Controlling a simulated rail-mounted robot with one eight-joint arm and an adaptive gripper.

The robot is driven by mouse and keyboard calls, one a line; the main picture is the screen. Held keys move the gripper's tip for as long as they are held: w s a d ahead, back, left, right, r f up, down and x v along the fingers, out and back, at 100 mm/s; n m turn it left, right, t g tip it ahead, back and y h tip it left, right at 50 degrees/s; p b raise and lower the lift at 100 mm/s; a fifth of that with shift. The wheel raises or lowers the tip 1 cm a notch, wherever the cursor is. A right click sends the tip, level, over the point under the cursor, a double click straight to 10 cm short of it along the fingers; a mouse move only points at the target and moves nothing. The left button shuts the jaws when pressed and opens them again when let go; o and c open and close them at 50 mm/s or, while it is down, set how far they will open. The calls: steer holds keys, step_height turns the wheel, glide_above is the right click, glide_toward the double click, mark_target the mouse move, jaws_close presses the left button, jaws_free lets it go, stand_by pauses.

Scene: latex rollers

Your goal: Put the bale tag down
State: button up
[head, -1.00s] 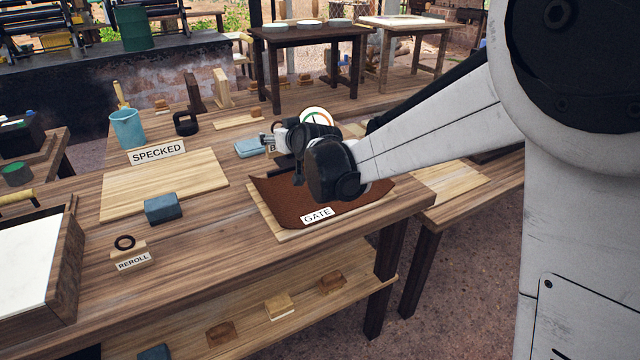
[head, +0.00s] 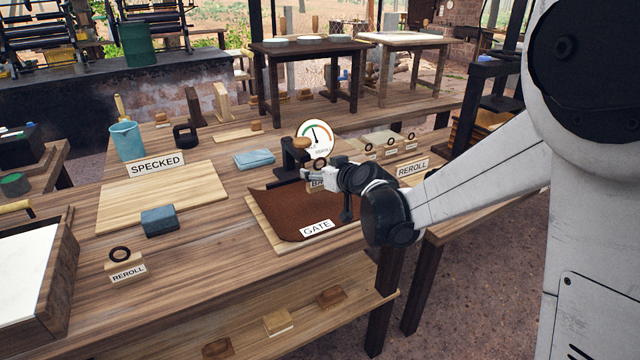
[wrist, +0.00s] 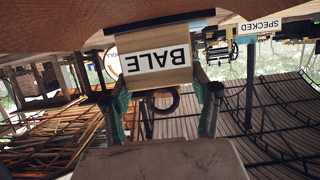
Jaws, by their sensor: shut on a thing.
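The bale tag (wrist: 152,62) is a pale wooden block with a white label reading BALE and a dark ring on it. It appears upside down in the wrist view. My gripper (wrist: 166,96) is shut on it, one finger at each side. The tag's label (head: 317,184) is partly hidden there by my gripper. I cannot tell whether the tag touches anything beneath.
Behind are a round dial gauge (head: 316,133) and a blue folded cloth (head: 254,158). A REROLL sign (head: 412,167) stands right. The SPECKED board (head: 190,190) is left, with open tabletop between.

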mark_target(322, 183)
steer(key=shift+f+b, duration=0.35)
steer(key=shift+f, duration=1.45)
steer(key=o, duration=1.3)
steer(key=shift+f, duration=0.1)
steer(key=shift+c, duration=0.2)
